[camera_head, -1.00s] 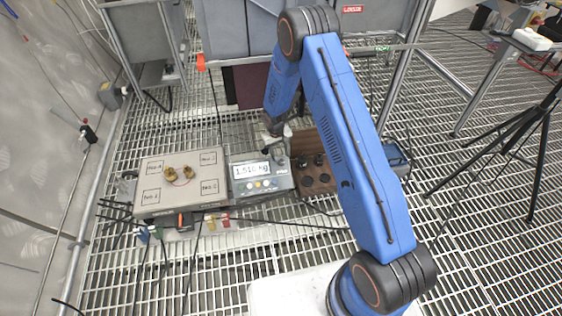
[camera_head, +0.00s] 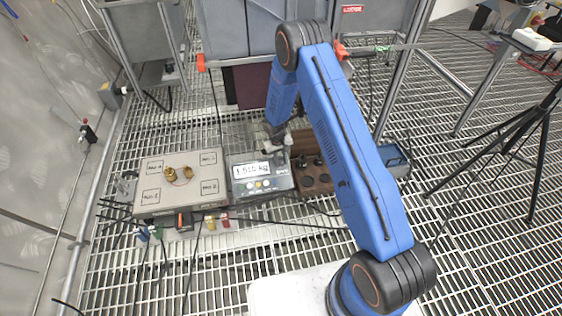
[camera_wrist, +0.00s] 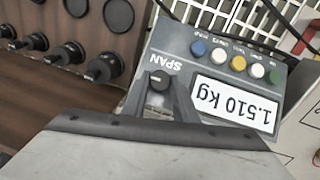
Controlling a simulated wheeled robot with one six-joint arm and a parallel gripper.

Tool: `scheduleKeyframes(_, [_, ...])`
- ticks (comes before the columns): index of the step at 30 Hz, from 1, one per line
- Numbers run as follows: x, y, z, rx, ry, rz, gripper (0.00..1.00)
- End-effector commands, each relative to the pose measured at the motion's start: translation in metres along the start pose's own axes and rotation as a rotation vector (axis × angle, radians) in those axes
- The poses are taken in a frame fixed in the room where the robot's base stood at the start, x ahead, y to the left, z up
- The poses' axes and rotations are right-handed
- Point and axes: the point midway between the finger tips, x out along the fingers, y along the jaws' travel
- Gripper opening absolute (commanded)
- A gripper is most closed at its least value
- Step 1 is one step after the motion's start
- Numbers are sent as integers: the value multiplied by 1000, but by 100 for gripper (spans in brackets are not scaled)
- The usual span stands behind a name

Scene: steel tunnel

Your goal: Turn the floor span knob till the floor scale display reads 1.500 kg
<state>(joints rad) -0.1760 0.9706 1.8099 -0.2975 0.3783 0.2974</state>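The floor scale display (camera_head: 251,169) reads 1.510 kg on the grey console beside the scale plate. In the wrist view the display (camera_wrist: 235,102) appears upside down with the same reading. The dark span knob (camera_wrist: 158,81) sits next to the word SPAN. My gripper (camera_wrist: 158,84) has one finger on each side of the knob, near the console face. I cannot tell whether the fingers touch it. In the head view my gripper (camera_head: 272,143) is at the console's upper right; the knob is hidden there.
Coloured buttons (camera_wrist: 238,63) line the console near the display. Cables run across the grating in front.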

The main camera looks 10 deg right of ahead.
Motion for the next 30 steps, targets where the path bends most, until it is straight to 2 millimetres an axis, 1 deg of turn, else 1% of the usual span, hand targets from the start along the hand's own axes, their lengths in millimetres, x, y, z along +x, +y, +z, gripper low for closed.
scheduleKeyframes(7, [0, -1, 1, -40, -2, 27, 4])
scheduleKeyframes(22, [0, -4, 1, -270, -2, 185, 4])
scheduleKeyframes(30, [0, -4, 1, -296, -1, 205, 4])
